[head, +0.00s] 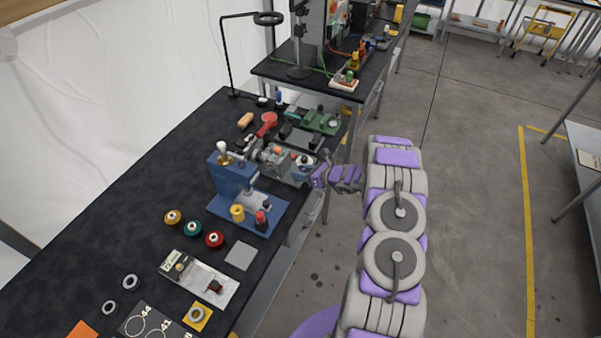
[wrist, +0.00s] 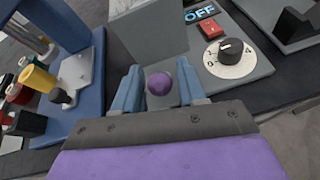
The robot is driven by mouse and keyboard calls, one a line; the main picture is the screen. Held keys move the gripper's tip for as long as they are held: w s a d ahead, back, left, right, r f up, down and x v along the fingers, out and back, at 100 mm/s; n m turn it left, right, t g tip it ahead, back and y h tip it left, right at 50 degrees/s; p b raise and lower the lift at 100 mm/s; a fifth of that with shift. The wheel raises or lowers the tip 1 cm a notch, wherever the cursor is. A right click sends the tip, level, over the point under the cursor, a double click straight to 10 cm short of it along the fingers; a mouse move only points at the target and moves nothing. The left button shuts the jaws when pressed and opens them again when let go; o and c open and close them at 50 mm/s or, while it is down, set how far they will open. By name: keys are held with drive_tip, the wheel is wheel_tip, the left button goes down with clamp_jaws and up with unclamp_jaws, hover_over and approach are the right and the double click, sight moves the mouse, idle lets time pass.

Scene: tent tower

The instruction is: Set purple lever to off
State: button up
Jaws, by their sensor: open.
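The purple lever's round knob (wrist: 160,83) shows in the wrist view between the two blue fingers of my gripper (wrist: 159,72). My gripper is open, with a finger on either side of the knob; I cannot tell whether either touches it. The lever's shaft is hidden. An "OFF" label (wrist: 199,13) shows on the grey device beyond, up and right of the knob. In the head view my gripper (head: 315,174) is at the bench edge beside the grey device (head: 278,163). I cannot make out the purple lever there.
The device also carries a red switch (wrist: 211,27) and a black dial (wrist: 230,50) on a white numbered plate. A blue press (head: 230,176) stands left of my gripper, with yellow and red cups on its base. A green machine (head: 322,121) stands behind.

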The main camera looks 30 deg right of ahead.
drive_tip(key=shift+w+d+f, duration=0.15)
drive_tip(key=shift+d, duration=0.1)
drive_tip(key=shift+a, duration=0.25)
drive_tip(key=c, duration=0.4)
clamp_jaws()
drive_tip(key=shift+g, duration=0.3)
drive_tip(key=p, duration=0.1)
drive_tip(key=r+g+h+p, duration=0.1)
drive_tip(key=shift+w+a+g+h+p, duration=0.3)
drive_tip(key=shift+w+p, duration=0.05)
drive_tip(key=g+p, duration=0.1)
drive_tip(key=p, duration=0.1)
drive_tip(key=g+h+p, duration=0.1)
drive_tip(key=p, duration=0.2)
drive_tip(key=shift+w+a+r, duration=0.2)
drive_tip(key=shift+w+r, duration=0.1)
drive_tip(key=shift+r, duration=0.05)
drive_tip(key=p, duration=0.2)
drive_tip(key=g+h+p, duration=0.1)
drive_tip(key=p, duration=0.1)
drive_tip(key=shift+w+a+g+h+p, duration=0.25)
drive_tip(key=shift+w+g+h+p, duration=0.05)
drive_tip(key=shift+w+p, duration=0.1)
drive_tip(key=shift+f+g+p, duration=0.2)
drive_tip(key=shift+g+p, duration=0.1)
drive_tip(key=shift+p, duration=0.7)
drive_tip(key=shift+f+h, duration=0.1)
drive_tip(key=shift+h, duration=0.2)
